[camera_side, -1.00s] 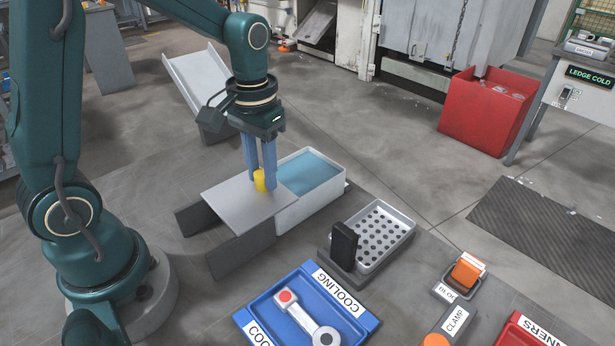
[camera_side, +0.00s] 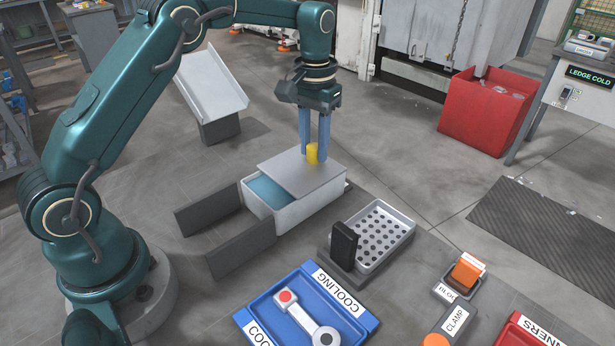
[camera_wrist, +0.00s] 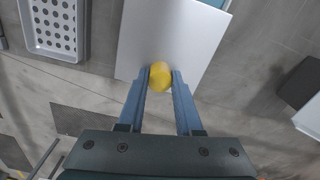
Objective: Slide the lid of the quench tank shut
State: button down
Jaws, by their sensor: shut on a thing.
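The quench tank (camera_side: 297,213) is a white open-topped box. Its flat grey lid (camera_side: 300,176) lies over the right and far part of it. Blue water (camera_side: 266,193) shows uncovered at the tank's left end, and a bit of it shows at the top edge of the wrist view (camera_wrist: 214,3). The lid carries a yellow knob (camera_side: 312,153) near its far edge. My gripper (camera_side: 314,159) points down with its blue fingers shut on this knob. The wrist view shows the knob (camera_wrist: 160,77) between both fingertips, above the pale lid (camera_wrist: 177,35).
Two dark rails (camera_side: 241,247) extend left of the tank, now bare. A perforated tray (camera_side: 381,232) with a black upright block (camera_side: 342,246) stands at front right. A blue cooling bin (camera_side: 306,310) is in front. A white chute (camera_side: 212,82) stands behind left.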

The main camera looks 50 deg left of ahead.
jog(key=shift+w, duration=0.45)
jog(key=c, duration=0.6)
grip_release()
jog(key=shift+r, duration=2.55)
jog(key=shift+r, duration=0.1)
